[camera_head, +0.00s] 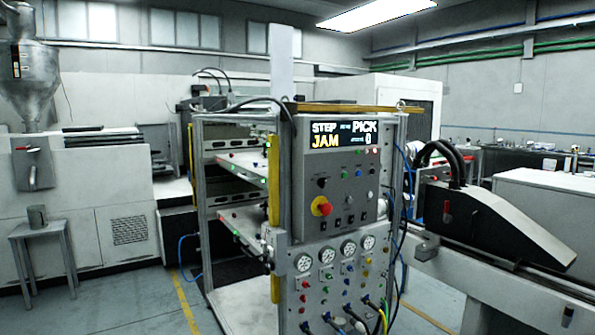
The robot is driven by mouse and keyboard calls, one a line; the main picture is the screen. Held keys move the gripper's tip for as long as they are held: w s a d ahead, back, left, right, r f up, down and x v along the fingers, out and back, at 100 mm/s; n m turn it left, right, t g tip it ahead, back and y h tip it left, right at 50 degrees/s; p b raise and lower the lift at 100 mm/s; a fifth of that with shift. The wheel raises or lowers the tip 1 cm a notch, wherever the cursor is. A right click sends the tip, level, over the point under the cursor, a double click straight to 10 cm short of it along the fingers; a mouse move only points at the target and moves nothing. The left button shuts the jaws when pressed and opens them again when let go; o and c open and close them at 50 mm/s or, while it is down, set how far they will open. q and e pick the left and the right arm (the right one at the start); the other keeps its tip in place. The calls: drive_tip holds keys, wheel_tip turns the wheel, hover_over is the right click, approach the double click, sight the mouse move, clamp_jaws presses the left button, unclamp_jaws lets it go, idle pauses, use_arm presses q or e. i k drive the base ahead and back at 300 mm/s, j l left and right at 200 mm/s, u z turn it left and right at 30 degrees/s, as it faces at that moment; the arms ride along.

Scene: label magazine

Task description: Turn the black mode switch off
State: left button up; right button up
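The grey control panel (335,205) stands in the middle of the view, on the front of a metal frame. A black knob (322,182) sits on its left side, above a red knob on a yellow base (321,206). Another small dark knob (358,172) sits further right. Small black switches (350,220) line the panel's lower edge. I cannot read the labels, so I cannot tell which black control is the mode switch or how it is set. The display (344,134) reads STEP, PICK, JAM and 0. Neither of my grippers is in view.
Below the panel are round gauges (326,256), coloured knobs and hanging cables (375,312). A yellow post (274,180) stands at the panel's left. A black-covered machine (490,225) stands at the right. A small stool with a metal cup (37,216) is at the left.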

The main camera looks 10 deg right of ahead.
sight(321, 181)
drive_tip(key=i+l+u, duration=0.15)
drive_tip(key=i, duration=0.3)
drive_tip(key=i+l+u, duration=0.15)
drive_tip(key=i, duration=0.25)
drive_tip(key=i+l+u, duration=0.2)
drive_tip(key=i+l, duration=0.15)
drive_tip(key=i, duration=0.1)
